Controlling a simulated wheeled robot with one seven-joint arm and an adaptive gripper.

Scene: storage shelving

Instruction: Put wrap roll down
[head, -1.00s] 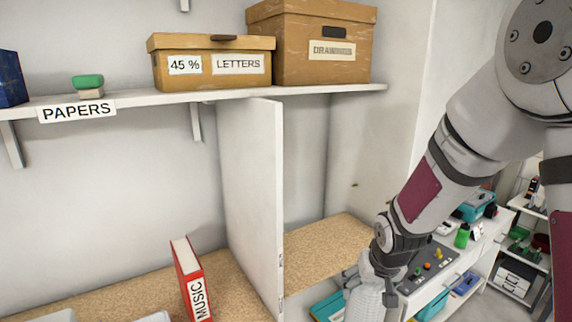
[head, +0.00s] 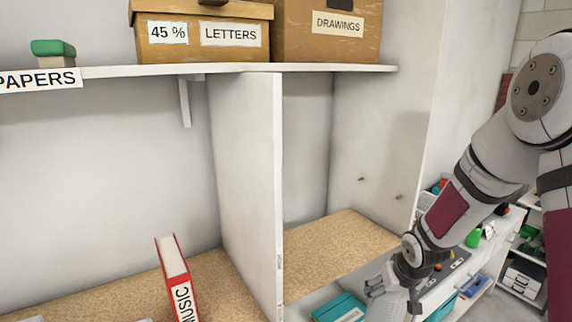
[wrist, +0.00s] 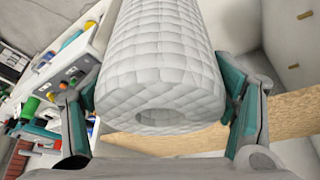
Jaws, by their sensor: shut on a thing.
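The wrap roll (wrist: 165,68) is white with a quilted surface and a hollow core. It fills the middle of the wrist view, with its open end toward the camera. My gripper (wrist: 162,108) is shut on it, with one teal-padded finger on each side. In the head view the roll (head: 388,304) shows only partly, at the bottom edge below my wrist. It is in front of the shelving, to the right of the cork-topped shelf (head: 325,250).
A white upright divider (head: 245,190) separates the cork shelf from the left section, where a red MUSIC binder (head: 178,280) stands. A teal box (head: 338,308) is below the cork shelf. Cardboard boxes (head: 205,30) stand on the upper shelf. The cork shelf's visible surface is bare.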

